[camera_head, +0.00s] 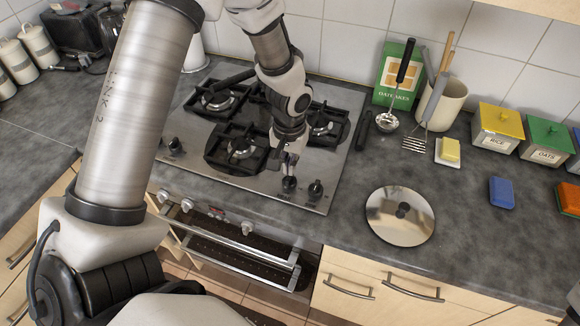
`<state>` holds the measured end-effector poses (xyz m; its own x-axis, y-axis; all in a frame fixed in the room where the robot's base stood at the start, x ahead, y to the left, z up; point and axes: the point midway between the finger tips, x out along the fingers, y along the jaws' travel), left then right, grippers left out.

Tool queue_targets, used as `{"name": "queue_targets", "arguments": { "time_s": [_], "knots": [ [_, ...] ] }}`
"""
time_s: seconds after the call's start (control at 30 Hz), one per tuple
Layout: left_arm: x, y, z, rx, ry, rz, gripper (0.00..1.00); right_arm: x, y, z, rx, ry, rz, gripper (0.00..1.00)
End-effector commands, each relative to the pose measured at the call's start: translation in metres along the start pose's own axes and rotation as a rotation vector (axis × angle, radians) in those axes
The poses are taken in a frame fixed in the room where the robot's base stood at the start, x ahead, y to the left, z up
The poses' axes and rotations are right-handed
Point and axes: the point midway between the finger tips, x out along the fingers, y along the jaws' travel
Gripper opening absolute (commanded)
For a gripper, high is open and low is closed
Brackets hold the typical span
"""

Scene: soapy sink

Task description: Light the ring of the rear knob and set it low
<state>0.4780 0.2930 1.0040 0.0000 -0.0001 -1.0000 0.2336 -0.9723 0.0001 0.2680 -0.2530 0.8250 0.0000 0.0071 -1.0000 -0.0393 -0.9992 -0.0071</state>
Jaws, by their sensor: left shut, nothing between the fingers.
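A steel gas hob (250,186) with black pan supports is set into the dark worktop. Two black knobs show at its front right: a left one (289,184) and a right one (316,189). Another dark knob (175,145) shows at the front left, next to my arm. I cannot tell which is the rear knob, or read any setting. No flame shows on the burners I can see; my arm hides part of the hob. My left gripper (291,168) is shut and empty, pointing down just above the left of the two knobs; I cannot tell whether it touches it.
A round steel lid (400,214) lies right of the hob. Below the hob is an oven (240,250) with a bar handle. The worktop around the lid is clear.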

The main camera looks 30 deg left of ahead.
Motion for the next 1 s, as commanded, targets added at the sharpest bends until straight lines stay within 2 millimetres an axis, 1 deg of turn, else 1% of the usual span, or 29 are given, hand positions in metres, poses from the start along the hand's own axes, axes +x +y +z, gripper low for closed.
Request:
{"name": "queue_targets", "arguments": {
  "time_s": [0.47, 1.0],
  "knots": [
    [0.001, 0.000, 0.000, 0.000, 0.000, 0.000, 0.00, 0.000, 0.000, 0.000, 0.000, 0.000, 0.000, 0.40],
    [0.013, -0.001, 0.000, 0.000, 0.000, 0.000, 0.00, 0.008, 0.000, 0.000, 0.000, 0.000, 0.000, 0.40]
  ]
}}
